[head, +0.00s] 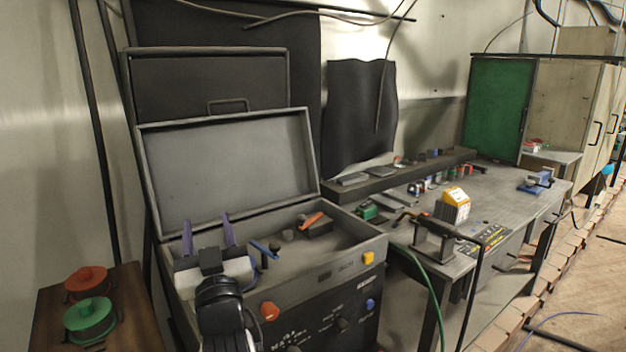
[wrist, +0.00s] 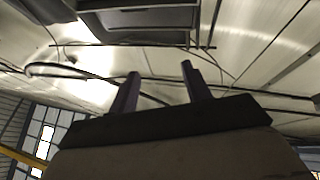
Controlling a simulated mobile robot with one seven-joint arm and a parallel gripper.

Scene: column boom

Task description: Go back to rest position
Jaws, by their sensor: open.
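My gripper (head: 208,236) shows in the head view at the lower left, in front of the open grey case-like machine (head: 225,160). Its two purple-grey fingers point up and stand apart, with nothing between them. In the wrist view my gripper (wrist: 160,88) also has its fingers spread and empty, with the ceiling behind them. I cannot tell from these frames whether the fingers touch the machine.
A wooden stand (head: 60,318) at the left holds a red pot (head: 87,281) and a green pot (head: 90,318). A workbench (head: 500,190) with a yellow block (head: 453,205) and tools stands at the right. Brick-edged floor (head: 570,285) lies open beyond it.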

